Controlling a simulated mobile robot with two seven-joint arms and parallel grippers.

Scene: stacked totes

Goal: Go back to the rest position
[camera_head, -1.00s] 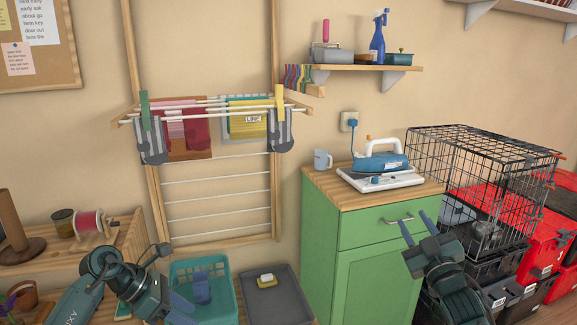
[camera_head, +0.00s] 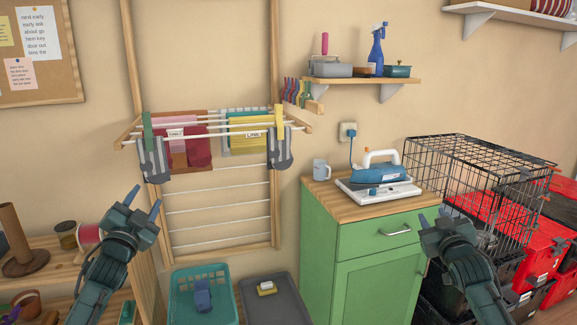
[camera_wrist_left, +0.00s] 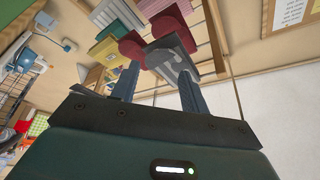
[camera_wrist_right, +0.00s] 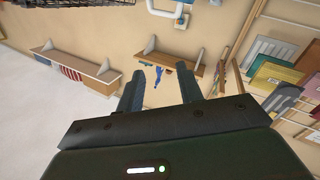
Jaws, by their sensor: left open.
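My left gripper (camera_head: 146,200) is raised at the left of the head view, in front of the wooden drying rack's left side. Its fingers stand apart and empty in the left wrist view (camera_wrist_left: 157,78). My right gripper (camera_head: 433,216) is raised in front of the green cabinet's right side. In the right wrist view (camera_wrist_right: 162,80) its two fingers are spread with nothing between them. The red cloths seen beyond the left fingers hang on the rack and look clear of the fingers.
A teal basket (camera_head: 184,316) and grey tray (camera_head: 252,296) stand low at centre. A wire cage (camera_head: 480,165) and red totes (camera_head: 530,250) are at right. A drying rack (camera_head: 272,215) hangs behind.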

